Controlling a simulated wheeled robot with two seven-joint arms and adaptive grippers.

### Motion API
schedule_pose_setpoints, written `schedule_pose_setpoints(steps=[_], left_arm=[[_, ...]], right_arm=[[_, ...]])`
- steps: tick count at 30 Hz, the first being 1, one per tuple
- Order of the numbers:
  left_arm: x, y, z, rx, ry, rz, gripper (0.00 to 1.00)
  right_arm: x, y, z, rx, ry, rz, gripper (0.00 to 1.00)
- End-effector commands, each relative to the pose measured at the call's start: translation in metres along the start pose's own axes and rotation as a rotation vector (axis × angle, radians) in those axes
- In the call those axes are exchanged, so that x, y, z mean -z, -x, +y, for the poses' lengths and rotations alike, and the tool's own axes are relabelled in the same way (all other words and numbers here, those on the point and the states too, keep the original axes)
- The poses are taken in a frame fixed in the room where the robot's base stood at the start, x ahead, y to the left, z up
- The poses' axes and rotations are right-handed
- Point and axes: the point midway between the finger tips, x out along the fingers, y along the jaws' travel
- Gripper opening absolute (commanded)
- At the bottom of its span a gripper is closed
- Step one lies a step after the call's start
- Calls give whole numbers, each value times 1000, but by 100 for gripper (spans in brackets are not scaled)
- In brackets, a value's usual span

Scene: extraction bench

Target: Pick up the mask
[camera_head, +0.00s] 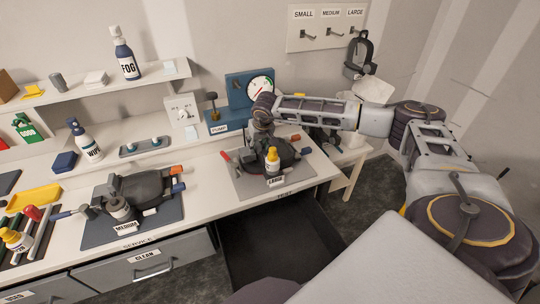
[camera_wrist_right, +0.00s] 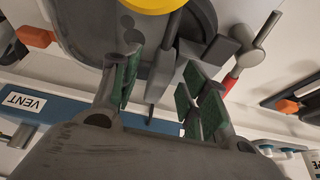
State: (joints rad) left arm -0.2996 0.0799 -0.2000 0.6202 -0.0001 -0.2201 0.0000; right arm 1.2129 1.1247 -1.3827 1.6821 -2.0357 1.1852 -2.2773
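A dark mask (camera_head: 284,152) with red and orange ends lies on a grey mat (camera_head: 245,186) labelled LARGE, at the right of the bench. A yellow-capped part (camera_head: 272,155) shows on it. My right gripper (camera_head: 262,132) is at the mask's far left side, pointing down, its fingertips partly hidden. In the right wrist view the green-padded fingers (camera_wrist_right: 158,92) are apart, with the dark mask body (camera_wrist_right: 90,30) right in front of them. A narrow dark piece shows between them; I cannot tell whether they touch it. My left gripper is not in view.
A second dark mask (camera_head: 148,187) lies on the MEDIUM mat (camera_head: 102,232). A third mask (camera_head: 359,54) hangs on the wall under LARGE. A drawer (camera_head: 275,238) is open below the bench.

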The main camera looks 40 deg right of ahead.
Motion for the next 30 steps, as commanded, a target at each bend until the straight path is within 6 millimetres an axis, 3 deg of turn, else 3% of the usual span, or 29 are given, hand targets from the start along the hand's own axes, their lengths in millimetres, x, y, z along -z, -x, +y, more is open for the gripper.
schedule_pose_setpoints(steps=[1,10,23,30], left_arm=[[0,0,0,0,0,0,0],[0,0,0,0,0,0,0],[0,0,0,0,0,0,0],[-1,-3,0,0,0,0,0]], right_arm=[[0,0,0,0,0,0,38],[0,0,0,0,0,0,0],[2,2,0,0,-1,4,0],[7,13,0,1,-2,5,0]])
